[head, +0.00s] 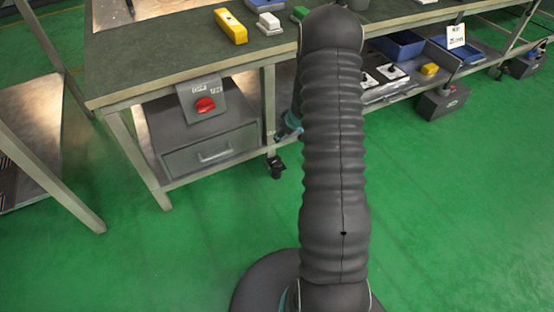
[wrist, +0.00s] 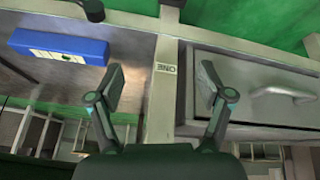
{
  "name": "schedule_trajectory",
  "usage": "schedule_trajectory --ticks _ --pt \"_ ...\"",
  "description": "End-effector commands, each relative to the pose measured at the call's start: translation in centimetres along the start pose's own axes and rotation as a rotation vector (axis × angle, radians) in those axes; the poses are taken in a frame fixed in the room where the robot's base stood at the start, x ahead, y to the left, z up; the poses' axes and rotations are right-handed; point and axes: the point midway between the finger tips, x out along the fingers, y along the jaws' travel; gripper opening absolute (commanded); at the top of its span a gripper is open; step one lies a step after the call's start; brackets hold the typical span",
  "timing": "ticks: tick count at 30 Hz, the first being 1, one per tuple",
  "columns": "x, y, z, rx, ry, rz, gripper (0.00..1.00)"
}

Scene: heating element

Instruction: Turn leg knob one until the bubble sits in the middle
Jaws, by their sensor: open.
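My gripper (wrist: 166,84) is open and empty in the wrist view, its two fingers on either side of a metal bench leg (wrist: 160,110). The leg carries a label reading ONE (wrist: 165,69), which appears upside down. A blue level (wrist: 95,48) lies left of the leg, with a pale window and a small dark spot slightly right of the window's middle. In the head view my gripper (head: 288,127) is mostly hidden behind my arm, near the bench's leg. A dark foot (head: 276,168) shows at that leg's bottom; I cannot tell whether it is the knob.
A drawer unit (head: 210,152) with a red rotary switch (head: 205,104) stands under the bench (head: 150,60). A yellow block-shaped level (head: 231,27) lies on top. A dark box (head: 442,101) stands on the floor at right. Green floor (head: 450,200) is clear in front.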

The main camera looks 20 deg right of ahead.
Motion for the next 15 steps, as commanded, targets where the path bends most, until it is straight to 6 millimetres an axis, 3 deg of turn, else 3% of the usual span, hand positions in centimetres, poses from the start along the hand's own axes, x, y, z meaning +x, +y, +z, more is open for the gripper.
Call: schedule_trajectory --ticks 3,6,15 --pt "2.7 -0.8 2.4 0.000 -0.034 -0.069 0.79" --pt "3.8 -1.2 3.5 0.000 -0.049 -0.101 0.79" --pt "7.1 -1.8 4.3 -0.002 -0.057 -0.117 0.79"
